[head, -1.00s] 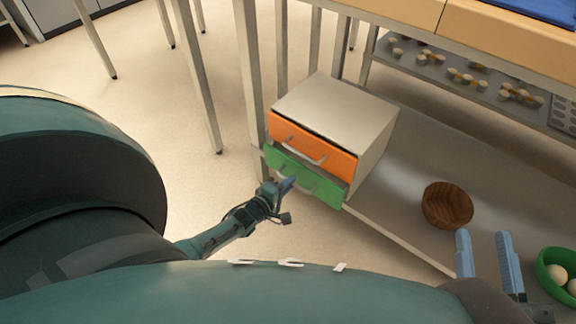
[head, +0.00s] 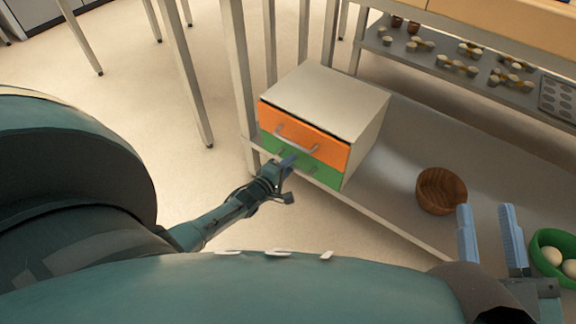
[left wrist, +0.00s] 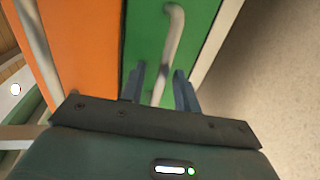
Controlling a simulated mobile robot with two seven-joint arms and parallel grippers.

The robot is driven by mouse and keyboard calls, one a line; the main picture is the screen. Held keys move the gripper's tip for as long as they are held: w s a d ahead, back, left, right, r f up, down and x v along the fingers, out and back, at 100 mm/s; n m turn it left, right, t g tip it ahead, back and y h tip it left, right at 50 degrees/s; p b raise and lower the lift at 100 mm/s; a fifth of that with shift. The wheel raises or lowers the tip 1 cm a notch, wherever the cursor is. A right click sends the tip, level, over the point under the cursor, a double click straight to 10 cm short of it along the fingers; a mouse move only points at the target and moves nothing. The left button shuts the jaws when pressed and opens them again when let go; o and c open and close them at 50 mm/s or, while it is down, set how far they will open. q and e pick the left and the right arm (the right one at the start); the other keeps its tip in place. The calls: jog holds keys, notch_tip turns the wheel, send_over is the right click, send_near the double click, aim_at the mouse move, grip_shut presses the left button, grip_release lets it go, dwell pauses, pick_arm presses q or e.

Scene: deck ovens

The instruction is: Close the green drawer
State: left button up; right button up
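The green drawer (head: 326,175) is the lower drawer of a small cream cabinet (head: 326,98) on the metal shelf. Its front now lies about in line with the orange drawer front above it; whether it is fully shut I cannot tell. My left gripper (head: 287,163) is at the green front, partly hiding it. In the left wrist view, the fingers (left wrist: 159,88) are apart, with the green drawer's pale handle (left wrist: 174,40) between them and gaps beside it. My right gripper (head: 490,236) is open and empty, over the shelf at the right.
The orange drawer (head: 304,137) sits directly above the green one, with a dark gap along its top edge. A wooden bowl (head: 441,191) and a green bowl (head: 548,238) with pale round things are to the right. Metal table legs (head: 183,75) stand at the left.

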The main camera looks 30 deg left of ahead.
pick_arm(q)
jog(key=p+v, duration=0.6)
jog(key=v, duration=0.7)
pick_arm(e)
jog(key=shift+s+d+f+g+h, duration=0.25)
jog(key=shift+d+f+g+h, duration=0.25)
jog(key=shift+h, duration=0.4)
pick_arm(q)
jog(key=shift+s+a, duration=0.1)
jog(key=shift+a, duration=0.05)
pick_arm(e)
jog(key=shift+a+r, duration=0.1)
jog(key=shift+r, duration=0.05)
